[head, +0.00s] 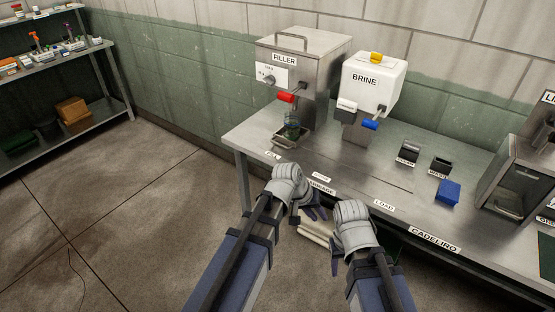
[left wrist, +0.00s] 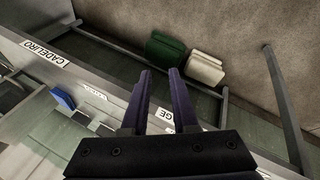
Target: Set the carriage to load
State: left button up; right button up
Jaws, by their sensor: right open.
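A label ending in "RIAGE" (head: 322,188) is on the steel bench's front edge, partly covered by my left gripper; its end "GE" shows in the left wrist view (left wrist: 165,114). A LOAD label (head: 384,204) lies on the bench to its right. I cannot make out the carriage itself. My left gripper (head: 315,213) is at the front edge, just below the carriage label, its fingers pointing down. In the left wrist view its two dark purple fingers (left wrist: 159,72) are apart with nothing between them. My right gripper (head: 338,240) is open in front of the edge, its fingers mostly hidden.
The steel bench (head: 350,178) carries the FILLER machine (head: 318,70), the white BRINE dispenser (head: 370,85), small dark bins (head: 408,152), a blue block (head: 448,191) and a steel cabinet (head: 518,185). Green (left wrist: 165,50) and cream (left wrist: 206,68) containers sit below the bench.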

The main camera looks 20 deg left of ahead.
pick_arm(q)
jog(key=w+a+f+n+t+h+b, duration=0.25)
jog(key=w+a+n+t+b, duration=0.2)
jog(key=w, duration=0.75)
jog(key=n+t+y+b, duration=0.2)
jog(key=n+t+b, duration=0.6)
jog(key=n, duration=0.1)
send_near(276, 153)
notch_tip(276, 153, up, 3)
jog(key=w, duration=0.3)
jog(key=shift+g, duration=0.25)
jog(key=shift+d+b+x, duration=0.15)
jog(key=shift+b+x, duration=0.15)
jog(key=shift+x, duration=1.6)
jog(key=shift+d+b+x, duration=0.2)
jog(key=shift+b+x, duration=0.1)
jog(key=shift+x, duration=1.6)
jog(key=shift+s, duration=0.2)
pick_arm(e)
notch_tip(276, 153, down, 16)
jog(key=shift+f, duration=0.15)
pick_arm(q)
jog(key=shift+c, duration=0.2)
grip_shut()
jog(key=shift+f, duration=0.1)
